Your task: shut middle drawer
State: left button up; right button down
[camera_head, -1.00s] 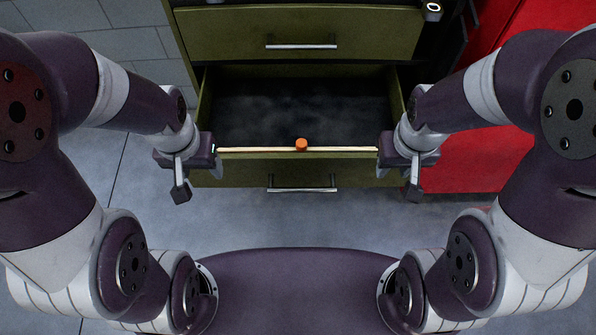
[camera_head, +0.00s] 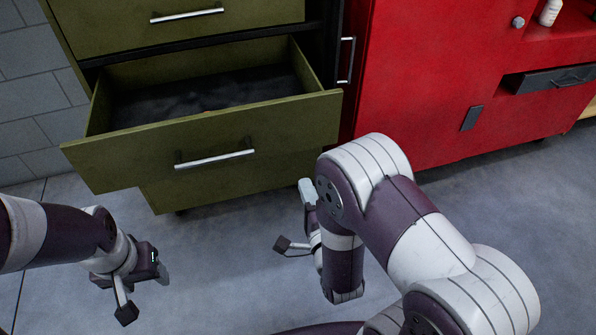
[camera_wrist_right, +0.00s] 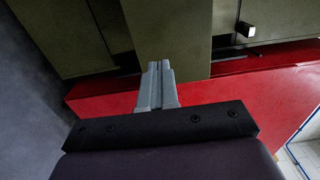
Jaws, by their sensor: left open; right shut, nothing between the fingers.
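The olive middle drawer (camera_head: 282,125) stands open in the head view, pulled out of its cabinet, with a dark, empty-looking inside and a silver bar handle (camera_head: 215,160) on its front. My left gripper (camera_head: 161,271) is open and empty, below and in front of the drawer's left part, apart from it. My right gripper (camera_head: 306,188) is shut and empty, beside the drawer's lower right front. In the right wrist view its grey fingers (camera_wrist_right: 157,82) are together, with olive cabinet panels (camera_wrist_right: 168,30) beyond them. Whether they touch a panel I cannot tell.
Another olive drawer (camera_head: 250,12) above is shut. A red cabinet (camera_head: 430,80) stands close on the right, with a vertical handle (camera_head: 346,60) and a white bottle (camera_head: 550,12) on its shelf. Grey floor (camera_head: 220,265) is clear between my arms.

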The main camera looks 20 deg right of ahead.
aim_at(286, 137)
jog(key=w+b, duration=0.2)
jog(key=w, duration=1)
jog(key=shift+w, duration=0.35)
pick_arm(q)
jog(key=shift+w+f, duration=0.15)
jog(key=shift+f, duration=0.9)
pick_arm(e)
jog(key=shift+w, duration=0.6)
